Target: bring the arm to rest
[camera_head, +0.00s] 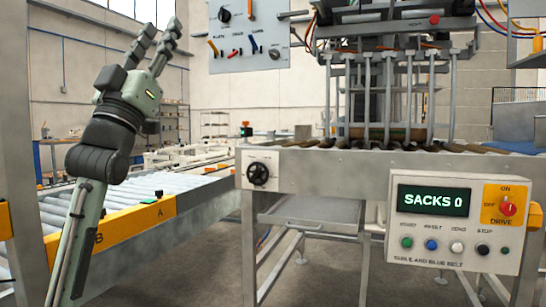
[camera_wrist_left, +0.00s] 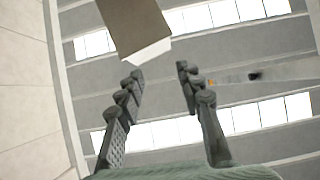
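My left arm rises from the lower left of the head view. My left gripper (camera_head: 160,45) is raised with its fingers pointing up, above the roller conveyor and apart from everything around it. In the left wrist view the two fingers (camera_wrist_left: 158,85) stand apart with nothing between them. That view looks up at the ceiling and its bright windows. My right gripper does not show in either view.
A control box (camera_head: 455,222) with a display reading SACKS 0 stands at the right. A steel frame with a black knob (camera_head: 258,174) is at the centre. A panel of levers (camera_head: 249,35) hangs above. A roller conveyor (camera_head: 150,187) runs at the left.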

